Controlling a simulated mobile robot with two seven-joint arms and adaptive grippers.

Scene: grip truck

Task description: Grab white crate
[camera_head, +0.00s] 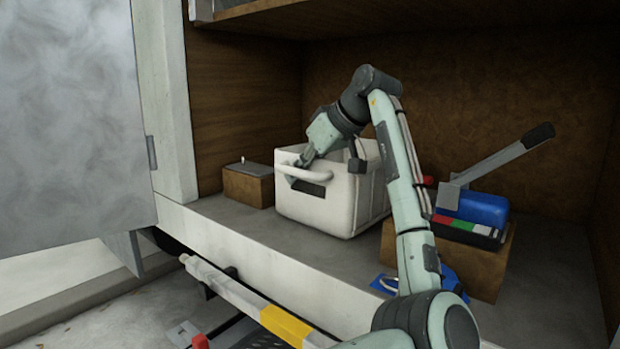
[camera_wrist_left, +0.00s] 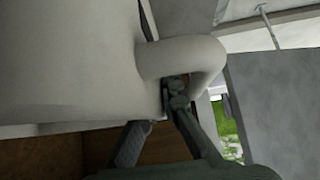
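The white crate (camera_head: 331,200) stands upright on the compartment floor, with a looped handle (camera_head: 305,173) on its front face. My left gripper (camera_head: 302,160) is at this handle, reaching down over the crate's front rim. In the left wrist view, the handle (camera_wrist_left: 188,55) curves out from the pale crate wall (camera_wrist_left: 70,60). The left gripper's dark fingers (camera_wrist_left: 160,108) are close against the handle's end. The fingertips are partly hidden, and I cannot tell whether they are closed on the handle. My right gripper is not in view.
A small brown box (camera_head: 248,187) stands left of the crate. A brown box (camera_head: 480,262) bearing a blue case (camera_head: 471,208) and a grey lever tool (camera_head: 500,160) stands to the right. A grey door (camera_head: 70,120) is at the left. A yellow-banded pole (camera_head: 285,325) lies in front.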

